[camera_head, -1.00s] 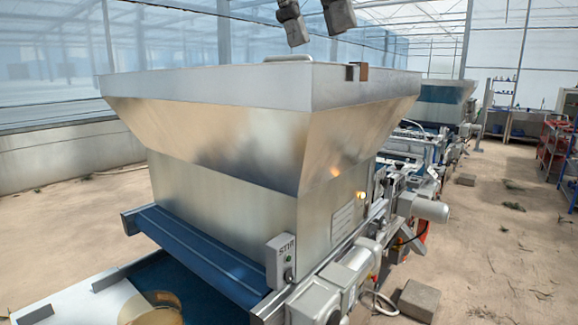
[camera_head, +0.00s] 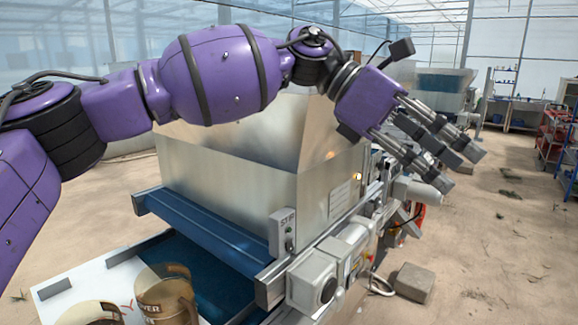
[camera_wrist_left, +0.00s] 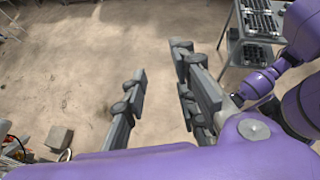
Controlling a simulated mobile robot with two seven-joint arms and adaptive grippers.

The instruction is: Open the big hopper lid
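The big metal hopper (camera_head: 225,185) stands in the middle of the head view, its sloped upper walls partly visible. My left arm crosses in front of its top, so the lid and its handle are hidden. My left gripper (camera_head: 458,168) is at the right of the hopper, pointing down and right, with its fingers apart and nothing between them. The left wrist view also shows the left gripper (camera_wrist_left: 160,65) open and empty above bare floor. My right gripper is not in view.
A STIR switch box (camera_head: 283,232) is on the hopper's front corner. A blue conveyor (camera_head: 205,240) runs below it, with a jug (camera_head: 166,295) nearby. A concrete block (camera_head: 414,282) lies on the floor.

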